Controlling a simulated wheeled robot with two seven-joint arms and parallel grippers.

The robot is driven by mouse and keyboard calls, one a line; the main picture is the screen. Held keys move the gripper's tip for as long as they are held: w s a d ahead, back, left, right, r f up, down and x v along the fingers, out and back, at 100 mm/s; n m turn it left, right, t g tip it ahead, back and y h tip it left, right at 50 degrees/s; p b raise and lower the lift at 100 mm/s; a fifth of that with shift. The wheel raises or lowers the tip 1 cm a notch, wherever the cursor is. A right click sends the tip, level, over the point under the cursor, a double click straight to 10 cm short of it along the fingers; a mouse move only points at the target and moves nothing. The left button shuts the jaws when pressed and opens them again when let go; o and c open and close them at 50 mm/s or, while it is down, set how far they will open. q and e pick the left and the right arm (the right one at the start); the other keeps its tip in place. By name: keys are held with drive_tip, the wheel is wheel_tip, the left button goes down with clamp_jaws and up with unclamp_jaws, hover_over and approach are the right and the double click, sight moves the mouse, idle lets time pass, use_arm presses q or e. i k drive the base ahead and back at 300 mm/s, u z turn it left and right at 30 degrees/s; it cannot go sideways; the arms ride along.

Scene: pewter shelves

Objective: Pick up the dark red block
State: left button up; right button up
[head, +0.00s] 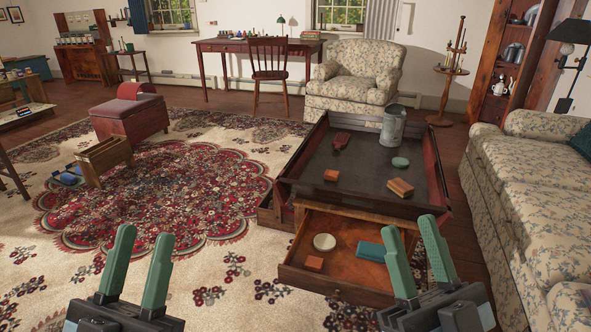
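A dark red block-like object (341,140) lies near the back left of the dark top of the low table (365,157). Its exact shape is too small to tell. My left gripper (146,233) is open and empty over the rug at the lower left, well away from the table. My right gripper (409,224) is open and empty, in front of the table at the right end of its pulled-out drawer (345,290). Neither gripper touches the dark red object.
The table top also holds an orange-red block (331,175), an orange-brown block (400,187), a grey-green oval (400,162) and a metal can (392,125). The drawer holds a white disc (324,242), orange block (314,263) and teal block (371,251). A sofa (520,190) stands right.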

sight(331, 175)
drive_tip(key=u, duration=0.8)
drive_tip(key=i, duration=1.9)
drive_tip(key=z, duration=0.45)
drive_tip(key=i, duration=1.25)
drive_tip(key=z, duration=1.05)
drive_tip(key=i, duration=0.2)
drive_tip(key=z, duration=0.2)
